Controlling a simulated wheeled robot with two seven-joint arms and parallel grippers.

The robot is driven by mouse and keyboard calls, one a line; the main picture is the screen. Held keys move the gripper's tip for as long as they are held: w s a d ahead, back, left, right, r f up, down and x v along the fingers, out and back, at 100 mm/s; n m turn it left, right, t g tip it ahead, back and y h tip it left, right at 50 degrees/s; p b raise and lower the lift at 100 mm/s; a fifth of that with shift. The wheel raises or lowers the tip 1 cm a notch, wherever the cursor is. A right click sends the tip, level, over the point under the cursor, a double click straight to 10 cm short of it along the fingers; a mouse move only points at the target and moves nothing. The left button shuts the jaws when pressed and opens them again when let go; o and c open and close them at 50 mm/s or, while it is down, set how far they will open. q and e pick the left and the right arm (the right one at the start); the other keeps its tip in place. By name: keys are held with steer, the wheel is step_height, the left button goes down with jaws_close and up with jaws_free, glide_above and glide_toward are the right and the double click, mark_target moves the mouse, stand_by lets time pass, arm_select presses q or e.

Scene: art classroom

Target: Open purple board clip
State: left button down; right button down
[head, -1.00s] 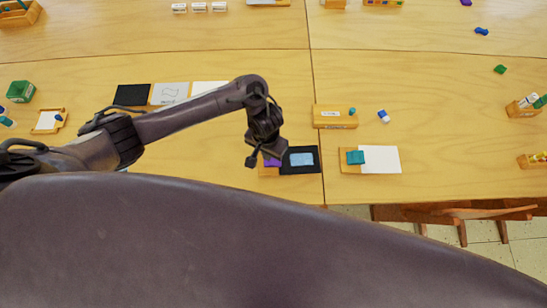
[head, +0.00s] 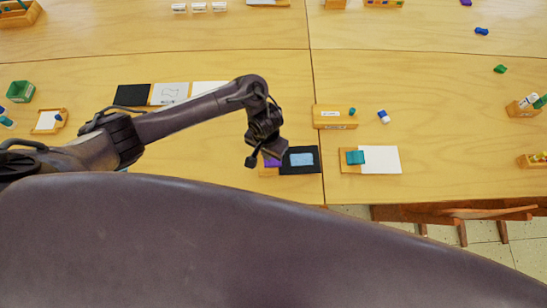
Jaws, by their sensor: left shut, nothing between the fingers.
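The purple board clip (head: 271,162) shows as a small purple patch on the left end of a wooden board (head: 268,172) near the table's front edge. A black sheet (head: 311,165) with a light blue rectangle lies on the board's right part. My left gripper (head: 262,160) is right above the clip and hides much of it. Its fingers look shut with nothing between them. I cannot tell whether they touch the clip or whether the clip is open. My right gripper is not in view.
A similar board with a teal clip (head: 355,157) and white paper (head: 381,160) lies to the right. A green box (head: 20,91) and a small board (head: 48,121) are at the left.

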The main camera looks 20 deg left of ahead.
arm_select(q)
steer(key=shift+f+b, duration=0.5)
steer(key=shift+f, duration=0.4)
stand_by(0.8)
steer(key=shift+s+r, duration=0.1)
step_height(320, 180, up, 7)
steer(key=p, duration=0.9)
stand_by(0.3)
stand_by(0.3)
